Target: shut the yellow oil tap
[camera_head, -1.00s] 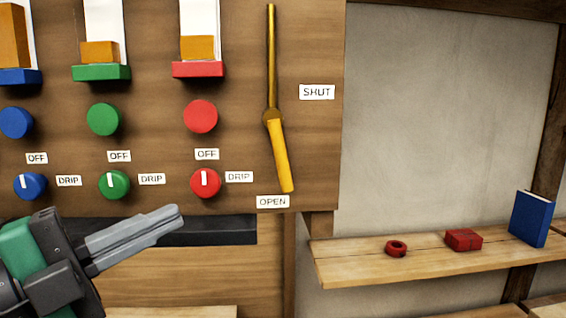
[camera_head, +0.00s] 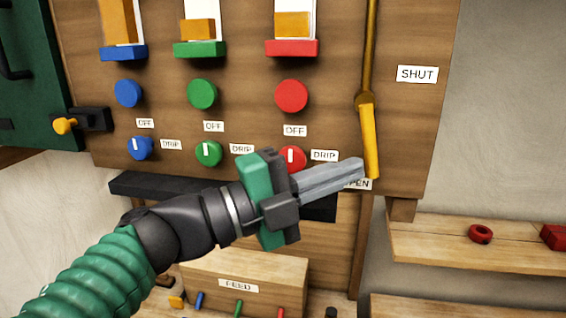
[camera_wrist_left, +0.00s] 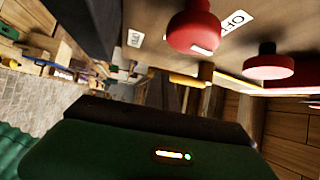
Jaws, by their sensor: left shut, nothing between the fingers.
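The yellow oil tap (camera_head: 369,140) is a lever on the wooden board, below a brass pipe. It hangs down from its pivot, tilted slightly right, its end by the partly hidden OPEN label (camera_head: 361,184). The SHUT label (camera_head: 417,74) is up and to the right of the pivot. My left gripper (camera_head: 361,171) is shut and empty. Its fingertips appear just left of the lever's lower end; I cannot tell whether they touch it. In the left wrist view a yellow bar (camera_wrist_left: 186,79) shows beyond the red knobs, apparently the lever.
Red (camera_head: 291,95), green (camera_head: 202,94) and blue (camera_head: 128,94) knobs sit left of the tap, with smaller dials below. My gripper passes in front of the red dial (camera_head: 291,157). A shelf (camera_head: 430,250) with red items stands at right. A FEED box (camera_head: 240,270) is below.

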